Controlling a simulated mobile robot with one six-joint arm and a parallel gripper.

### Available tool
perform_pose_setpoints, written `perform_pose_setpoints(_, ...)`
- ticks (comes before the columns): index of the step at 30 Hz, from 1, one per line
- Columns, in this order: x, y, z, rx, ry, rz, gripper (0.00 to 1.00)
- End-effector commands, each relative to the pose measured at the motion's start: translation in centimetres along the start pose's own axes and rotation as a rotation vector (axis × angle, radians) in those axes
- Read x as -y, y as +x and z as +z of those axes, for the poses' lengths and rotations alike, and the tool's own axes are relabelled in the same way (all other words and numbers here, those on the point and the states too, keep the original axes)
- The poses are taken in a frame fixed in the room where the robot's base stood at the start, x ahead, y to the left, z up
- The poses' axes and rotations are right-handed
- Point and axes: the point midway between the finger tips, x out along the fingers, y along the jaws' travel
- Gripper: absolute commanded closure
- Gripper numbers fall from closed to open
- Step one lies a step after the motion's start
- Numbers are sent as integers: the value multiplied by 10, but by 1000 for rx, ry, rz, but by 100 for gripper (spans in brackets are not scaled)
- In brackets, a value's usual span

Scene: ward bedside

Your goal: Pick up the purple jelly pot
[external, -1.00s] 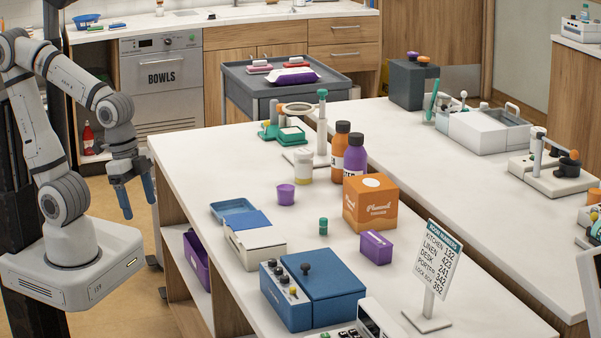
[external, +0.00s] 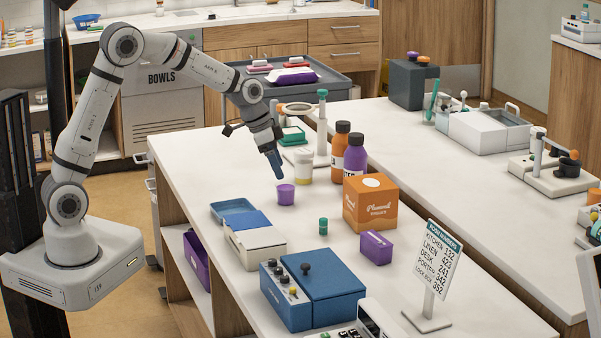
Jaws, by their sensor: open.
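The purple jelly pot (external: 285,195) is a small tapered cup standing upright on the white counter, left of the orange box. My gripper (external: 276,168) is just above it and points down, its blue fingers a little up and left of the pot's rim in the picture. The jaws are open, though from this side one finger largely covers the other. The gripper holds nothing, and the gap between fingertips and pot is hard to judge.
A cream jar (external: 304,167), an orange bottle (external: 338,150) and a purple bottle (external: 355,157) stand close behind. The orange box (external: 371,205) is to the right. A blue tray (external: 233,208) and a green-capped small pot (external: 323,226) are nearer. Counter left of the pot is clear.

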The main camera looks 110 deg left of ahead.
Motion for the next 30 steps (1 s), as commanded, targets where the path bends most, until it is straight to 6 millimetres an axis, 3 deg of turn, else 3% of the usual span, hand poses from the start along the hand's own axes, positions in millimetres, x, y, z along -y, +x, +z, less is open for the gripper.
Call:
perform_pose_setpoints(1,29,9,2,-4,-26,-13,25)
perform_pose_setpoints(3,55,17,4,-13,-43,-26,25)
perform_pose_setpoints(7,80,25,7,-21,-58,-38,25)
perform_pose_setpoints(17,84,59,8,-20,-59,-38,25)
perform_pose_setpoints(24,88,94,12,-20,-59,-38,25)
perform_pose_setpoints(30,88,102,11,-22,-57,-39,25)
